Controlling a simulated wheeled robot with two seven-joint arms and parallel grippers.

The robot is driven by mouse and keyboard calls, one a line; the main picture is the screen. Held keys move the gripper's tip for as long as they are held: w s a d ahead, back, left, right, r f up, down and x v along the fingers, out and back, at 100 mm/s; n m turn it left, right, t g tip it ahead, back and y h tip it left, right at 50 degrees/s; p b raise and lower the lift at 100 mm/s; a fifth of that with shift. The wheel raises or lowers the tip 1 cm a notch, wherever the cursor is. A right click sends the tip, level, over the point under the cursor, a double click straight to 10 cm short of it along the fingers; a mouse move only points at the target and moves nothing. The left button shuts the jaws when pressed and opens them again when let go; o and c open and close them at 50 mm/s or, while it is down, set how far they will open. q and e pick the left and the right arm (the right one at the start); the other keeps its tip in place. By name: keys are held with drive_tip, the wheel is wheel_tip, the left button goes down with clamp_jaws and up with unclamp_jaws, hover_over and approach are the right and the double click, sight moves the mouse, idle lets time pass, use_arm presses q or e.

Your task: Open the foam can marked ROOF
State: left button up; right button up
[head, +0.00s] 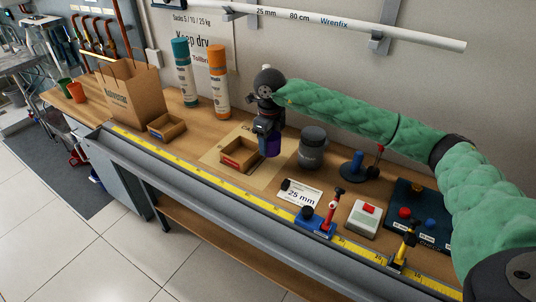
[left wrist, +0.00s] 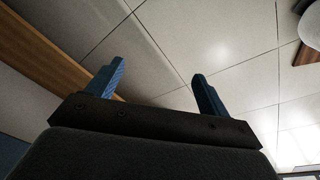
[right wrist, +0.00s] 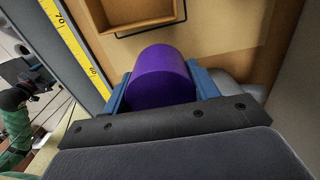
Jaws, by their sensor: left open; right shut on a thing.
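My right gripper (head: 270,138) is shut on a purple cylinder (head: 273,147), low over the bench mat. In the right wrist view the purple cylinder (right wrist: 160,76) sits between the two blue fingers (right wrist: 157,90). I cannot tell whether it is a cap or part of a can, and no marking shows on it. A teal can (head: 183,72) and an orange can (head: 218,80) stand upright at the wall. Their print is too small to read, so I cannot tell which is marked ROOF. My left gripper (left wrist: 160,85) is open and empty, seen only in the left wrist view.
A shallow wooden tray (head: 240,168) lies just left of the purple cylinder, and a dark grey jar (head: 312,150) stands to its right. A paper bag (head: 134,92) and a small box (head: 166,128) are farther left. Several tools and a white switch box (head: 364,218) crowd the right.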

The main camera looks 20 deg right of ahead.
wheel_tip(320, 180, down, 3)
drive_tip(key=shift+p, duration=0.4)
drive_tip(key=shift+f+p, duration=0.7)
drive_tip(key=shift+f, duration=1.45)
use_arm(q)
wheel_tip(320, 180, down, 10)
drive_tip(key=shift+s+a+f, duration=0.25)
drive_tip(key=shift+s+a, duration=0.05)
drive_tip(key=shift+s, duration=0.05)
drive_tip(key=shift+r, duration=0.3)
use_arm(e)
drive_tip(key=shift+f, duration=0.1)
drive_tip(key=o, duration=1.1)
use_arm(q)
drive_tip(key=shift+r, duration=0.25)
drive_tip(key=shift+w, duration=0.1)
